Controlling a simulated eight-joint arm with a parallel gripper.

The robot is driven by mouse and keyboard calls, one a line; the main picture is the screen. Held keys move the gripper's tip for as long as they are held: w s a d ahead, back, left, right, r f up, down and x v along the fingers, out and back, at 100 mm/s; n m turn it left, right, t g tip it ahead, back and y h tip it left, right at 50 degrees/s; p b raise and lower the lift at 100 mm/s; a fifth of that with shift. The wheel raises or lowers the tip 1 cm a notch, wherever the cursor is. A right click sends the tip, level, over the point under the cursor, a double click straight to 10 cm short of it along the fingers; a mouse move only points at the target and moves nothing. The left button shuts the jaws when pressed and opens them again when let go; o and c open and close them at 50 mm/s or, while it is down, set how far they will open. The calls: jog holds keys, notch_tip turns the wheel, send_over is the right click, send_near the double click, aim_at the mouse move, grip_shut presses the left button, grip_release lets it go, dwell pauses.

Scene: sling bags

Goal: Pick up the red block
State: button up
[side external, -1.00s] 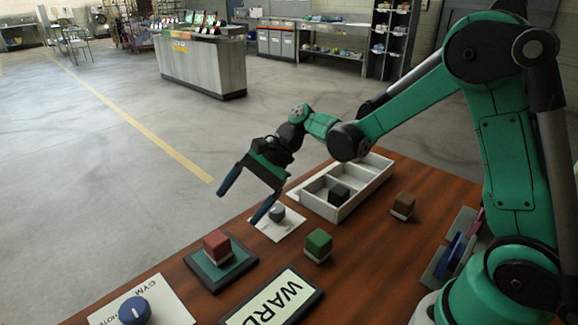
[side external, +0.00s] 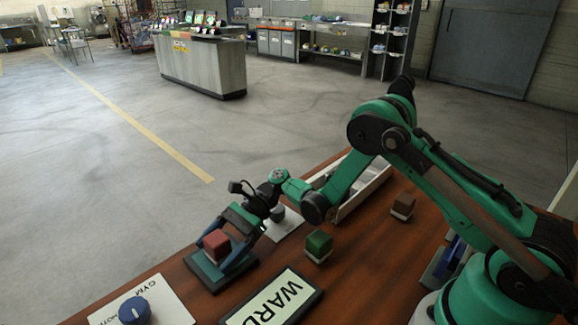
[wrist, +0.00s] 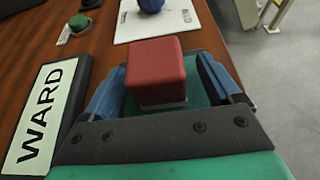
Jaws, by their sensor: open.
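The red block (side external: 216,243) has a pale base layer and sits on a dark green square pad (side external: 212,275) on the wooden table. My gripper (side external: 220,250) is low over the pad, with its blue fingers open around the block. In the wrist view the red block (wrist: 156,70) stands between the two fingers of my gripper (wrist: 160,85), with a visible gap on the right side. The left finger lies close to the block, and I cannot tell if it touches.
A green block (side external: 318,243) and a brown block (side external: 403,205) stand to the right. The WARD sign (side external: 275,300) lies in front. A blue knob (side external: 134,311) on a white card is at the left. A white tray (side external: 362,198) is behind my arm.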

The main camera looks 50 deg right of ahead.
grip_shut()
dwell(0.3)
notch_tip(320, 180, up, 19)
jog(key=d+r+m+t+h, duration=0.7)
jog(key=d+m+t+h, duration=0.2)
jog(key=d+m+t, duration=0.4)
jog(key=n+g+y, duration=0.9)
jog(key=n+g, duration=0.4)
send_over(217, 238)
notch_tip(217, 238, down, 6)
